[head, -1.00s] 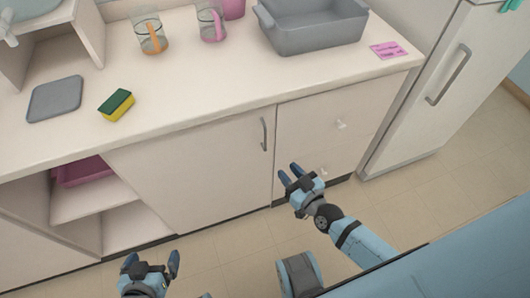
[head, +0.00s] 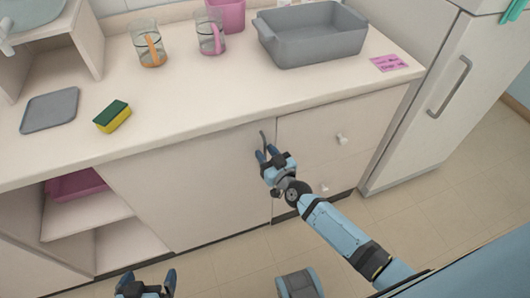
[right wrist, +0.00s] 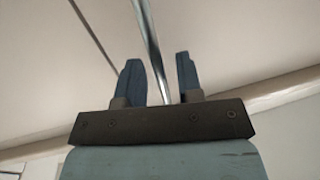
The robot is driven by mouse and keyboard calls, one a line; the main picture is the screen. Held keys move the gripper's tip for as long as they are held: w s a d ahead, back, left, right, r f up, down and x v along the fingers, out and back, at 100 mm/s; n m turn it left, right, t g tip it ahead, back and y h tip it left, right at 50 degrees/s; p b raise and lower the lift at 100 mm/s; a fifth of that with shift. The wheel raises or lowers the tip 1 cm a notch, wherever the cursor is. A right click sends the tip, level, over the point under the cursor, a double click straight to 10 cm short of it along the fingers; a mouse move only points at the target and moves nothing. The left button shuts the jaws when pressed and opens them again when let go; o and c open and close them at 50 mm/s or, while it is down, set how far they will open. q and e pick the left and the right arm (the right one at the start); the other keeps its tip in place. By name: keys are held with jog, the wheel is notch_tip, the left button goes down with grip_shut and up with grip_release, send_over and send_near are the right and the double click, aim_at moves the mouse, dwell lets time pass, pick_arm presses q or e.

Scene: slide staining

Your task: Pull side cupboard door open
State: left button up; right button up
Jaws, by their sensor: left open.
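The pale cupboard door (head: 185,190) under the counter is shut, flush with the front. Its upright metal handle (head: 263,138) is near the door's right edge. My right gripper (head: 267,152) is at the handle's lower part. In the right wrist view, the handle (right wrist: 146,28) runs between the two spread fingers of the right gripper (right wrist: 159,62), with a gap to each side; contact is not visible. My left gripper (head: 149,277) is open and empty, low at the bottom edge of the head view, away from the door.
Drawers with small knobs (head: 341,139) are right of the door, then a white fridge (head: 480,85). An open shelf with a pink bin (head: 78,184) is at the left. The counter holds a grey tub (head: 315,45), jugs and a sponge (head: 113,117). Floor before the door is clear.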

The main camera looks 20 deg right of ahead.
jog(key=shift+w+a, duration=0.1)
jog(key=shift+w, duration=0.3)
jog(key=shift+c, duration=0.4)
grip_shut()
jog(key=shift+s, duration=0.15)
